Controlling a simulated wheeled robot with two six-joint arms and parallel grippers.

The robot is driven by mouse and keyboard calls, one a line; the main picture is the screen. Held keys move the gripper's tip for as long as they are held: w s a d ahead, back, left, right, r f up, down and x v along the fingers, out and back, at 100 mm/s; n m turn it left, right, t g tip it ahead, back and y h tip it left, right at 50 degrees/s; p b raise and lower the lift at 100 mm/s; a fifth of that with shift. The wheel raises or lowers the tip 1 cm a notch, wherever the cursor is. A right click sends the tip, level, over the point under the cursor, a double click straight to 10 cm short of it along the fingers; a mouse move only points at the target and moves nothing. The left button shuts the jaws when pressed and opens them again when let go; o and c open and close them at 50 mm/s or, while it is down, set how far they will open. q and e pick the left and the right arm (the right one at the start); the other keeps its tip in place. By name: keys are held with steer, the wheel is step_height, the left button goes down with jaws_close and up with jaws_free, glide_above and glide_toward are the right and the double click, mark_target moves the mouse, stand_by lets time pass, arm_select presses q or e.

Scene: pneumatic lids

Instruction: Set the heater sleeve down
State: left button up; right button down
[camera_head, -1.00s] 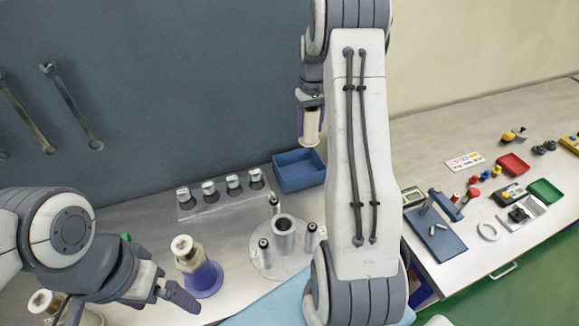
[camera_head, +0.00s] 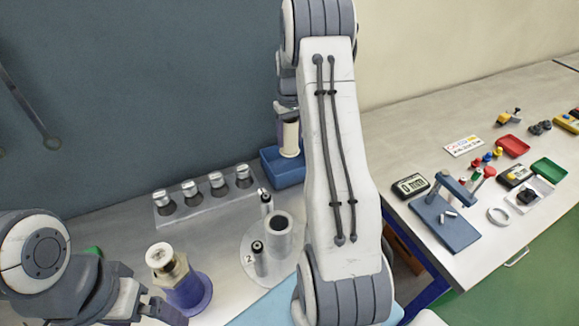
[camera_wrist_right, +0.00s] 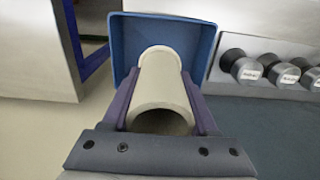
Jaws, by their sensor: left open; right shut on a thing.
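My right gripper (camera_head: 288,112) is shut on the heater sleeve, a cream hollow tube (camera_head: 290,138), and holds it upright. In the right wrist view the sleeve (camera_wrist_right: 162,88) sits between the two purple fingers (camera_wrist_right: 160,110), with its open near end facing the camera. Its far end shows against the inside of the blue bin (camera_wrist_right: 205,38). In the head view the sleeve's lower end overlaps the blue bin (camera_head: 272,172); whether it touches the floor is hidden. My left gripper (camera_head: 150,304) is open and empty at the lower left, near a purple-based metal stand (camera_head: 190,290).
A plate with several capped cylinders (camera_head: 203,203) lies left of the bin, also seen in the right wrist view (camera_wrist_right: 270,70). A round base with a grey tube (camera_head: 278,236) and dark-topped pins stands in front. The right table (camera_head: 405,150) holds small trays and a press.

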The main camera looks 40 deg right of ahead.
mark_target(290, 156)
step_height(290, 156, down, 8)
steer(key=shift+r+p, duration=0.2)
steer(key=shift+p, duration=0.75)
steer(key=shift+f, duration=0.2)
steer(key=shift+f, duration=0.1)
steer(key=shift+c, duration=0.8)
jaws_free()
